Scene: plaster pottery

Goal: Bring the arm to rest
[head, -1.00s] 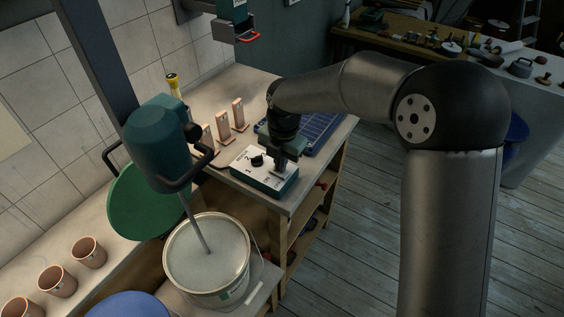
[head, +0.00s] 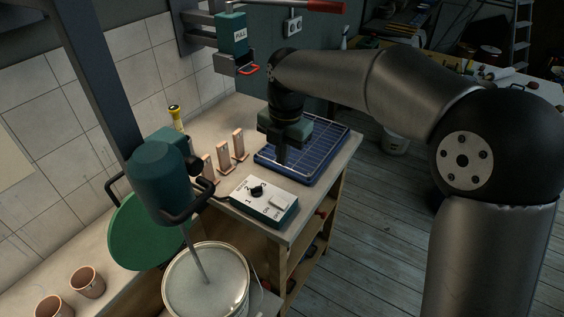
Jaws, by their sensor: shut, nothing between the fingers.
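My gripper (head: 284,155) shows in the head view, pointing down over the blue gridded tray (head: 325,150) on the bench. It is shut and empty. It is behind the white-topped control box (head: 262,204), which has a black knob (head: 257,190) and a pale switch (head: 281,200), and it is apart from the box. I cannot tell exactly how high the fingertips are above the tray. My arm reaches in from the right, bent at the elbow.
A green mixer (head: 161,172) hangs with its shaft in a white bucket (head: 205,288). Copper-coloured upright pieces (head: 238,145) and a yellow-capped tool (head: 175,115) stand left of the gripper. Open floor (head: 375,235) lies right of the bench.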

